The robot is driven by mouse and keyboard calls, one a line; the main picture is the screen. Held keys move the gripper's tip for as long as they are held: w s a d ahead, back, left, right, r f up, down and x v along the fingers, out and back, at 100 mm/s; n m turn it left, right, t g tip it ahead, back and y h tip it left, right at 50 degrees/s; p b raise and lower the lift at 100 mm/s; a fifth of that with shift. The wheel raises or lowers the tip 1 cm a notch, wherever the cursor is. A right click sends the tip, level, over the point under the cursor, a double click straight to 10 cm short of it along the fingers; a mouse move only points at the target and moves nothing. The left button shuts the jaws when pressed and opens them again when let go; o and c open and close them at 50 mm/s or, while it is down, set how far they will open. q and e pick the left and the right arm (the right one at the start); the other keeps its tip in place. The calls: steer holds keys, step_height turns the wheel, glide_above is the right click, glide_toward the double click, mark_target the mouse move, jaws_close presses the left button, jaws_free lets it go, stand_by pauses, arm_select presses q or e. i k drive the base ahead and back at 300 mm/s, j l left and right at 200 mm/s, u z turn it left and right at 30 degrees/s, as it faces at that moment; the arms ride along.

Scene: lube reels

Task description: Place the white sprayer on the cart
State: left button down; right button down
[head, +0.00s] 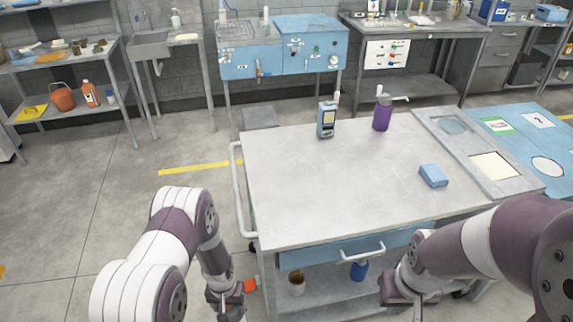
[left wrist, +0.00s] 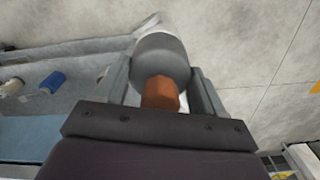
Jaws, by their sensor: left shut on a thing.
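My left gripper (head: 232,302) is low beside the front left corner of the cart (head: 320,195), below its top. In the left wrist view the left gripper (left wrist: 164,88) is shut on a grey-and-white bottle-like thing (left wrist: 160,58) with an orange end, which looks like the white sprayer. In the head view only an orange part (head: 249,286) shows by that gripper, and the rest is hidden. My right gripper (head: 405,295) is at the cart's front edge, below the top. Its fingers are too unclear to tell whether they are open.
The middle and left of the top are clear. A handle rail (head: 238,195) runs along the left side. The lower shelf holds a blue can (head: 359,270).

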mark_target(276, 145)
steer(key=u, duration=0.4)
steer(key=i+j+u, duration=0.1)
steer(key=u, duration=0.75)
steer(key=i+u, duration=0.1)
steer(key=u, duration=0.3)
steer(key=i+j, duration=0.1)
steer(key=i, duration=1.95)
steer(key=i+j, duration=0.15)
steer(key=i, duration=0.9)
steer(key=z, duration=0.45)
steer(key=i+z, duration=0.1)
steer(key=z, duration=0.75)
steer(key=j+z, duration=0.15)
steer(key=z, duration=2.3)
steer(key=i+j, duration=0.05)
steer(key=j, duration=0.05)
